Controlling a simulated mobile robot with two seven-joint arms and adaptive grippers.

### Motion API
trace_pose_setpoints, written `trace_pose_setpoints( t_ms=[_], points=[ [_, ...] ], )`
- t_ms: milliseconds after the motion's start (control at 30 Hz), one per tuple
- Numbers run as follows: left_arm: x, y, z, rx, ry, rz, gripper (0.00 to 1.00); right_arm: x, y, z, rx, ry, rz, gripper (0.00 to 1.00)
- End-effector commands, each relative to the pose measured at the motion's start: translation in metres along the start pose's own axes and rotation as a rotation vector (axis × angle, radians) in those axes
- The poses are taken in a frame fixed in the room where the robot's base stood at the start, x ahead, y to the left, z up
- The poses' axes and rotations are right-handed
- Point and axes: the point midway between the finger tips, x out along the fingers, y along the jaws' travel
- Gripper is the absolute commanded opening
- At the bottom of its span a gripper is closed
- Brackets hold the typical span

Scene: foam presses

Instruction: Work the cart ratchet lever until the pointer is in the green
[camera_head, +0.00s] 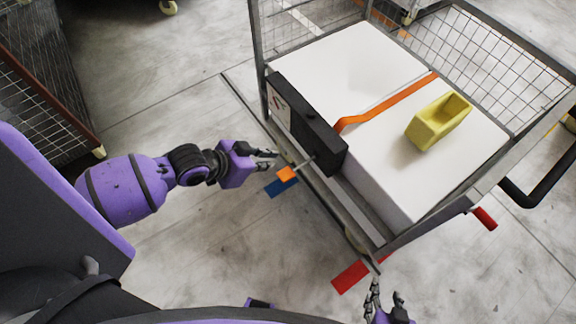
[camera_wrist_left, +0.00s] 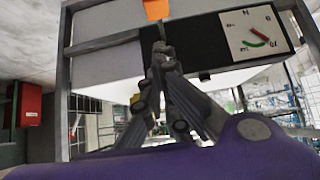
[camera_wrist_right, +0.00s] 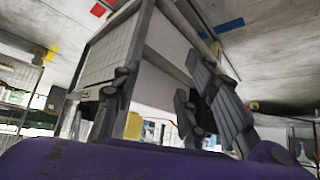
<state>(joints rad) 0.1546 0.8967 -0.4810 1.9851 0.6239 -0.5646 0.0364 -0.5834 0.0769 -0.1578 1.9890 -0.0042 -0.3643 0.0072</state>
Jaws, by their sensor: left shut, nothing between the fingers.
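The cart (camera_head: 262,110) carries a black ratchet box (camera_head: 318,135) on its near side. A short lever with an orange tip (camera_head: 287,173) sticks out towards me; the tip also shows in the left wrist view (camera_wrist_left: 155,9). The dial (camera_wrist_left: 254,34) has a green arc (camera_wrist_left: 255,44) and a small red pointer; whether the pointer touches the green is too small to tell. My left gripper (camera_head: 272,159) is shut and empty, its fingertips just beside the orange tip. My right gripper (camera_head: 384,295) is open and empty near the cart's lower front corner.
A white foam block (camera_head: 352,65) with an orange strap (camera_head: 385,104) fills the cart. A yellow open box (camera_head: 438,121) sits on it. Wire mesh walls and a black handle (camera_head: 540,195) edge the cart. Another mesh cart (camera_head: 40,90) stands left; floor between is clear.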

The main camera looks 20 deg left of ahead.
Motion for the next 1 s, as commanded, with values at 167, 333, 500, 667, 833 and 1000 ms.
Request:
trace_pose_setpoints(
  t_ms=[167, 333, 500, 667, 833, 1000],
  points=[
    [0.009, 0.000, -0.001, 0.000, 0.002, -0.001, 0.00, 0.000, 0.000, 0.005, -0.001, -0.010, -0.001, 0.40],
    [0.037, 0.000, -0.001, -0.003, 0.003, 0.000, 0.00, 0.002, -0.001, 0.005, -0.002, -0.008, -0.002, 0.40],
    [0.075, 0.000, -0.001, -0.002, 0.002, 0.000, 0.00, 0.003, -0.001, 0.006, -0.004, -0.009, -0.002, 0.40],
    [0.106, 0.000, 0.002, -0.001, 0.000, 0.000, 0.00, 0.005, -0.001, 0.006, -0.005, -0.006, -0.003, 0.40],
    [0.121, 0.000, 0.020, 0.000, 0.000, -0.001, 0.00, 0.007, -0.001, 0.005, -0.007, -0.002, -0.003, 0.40],
    [0.128, 0.000, 0.027, 0.001, 0.001, -0.001, 0.00, 0.008, -0.001, 0.004, -0.008, -0.002, -0.003, 0.40]
  ],
)
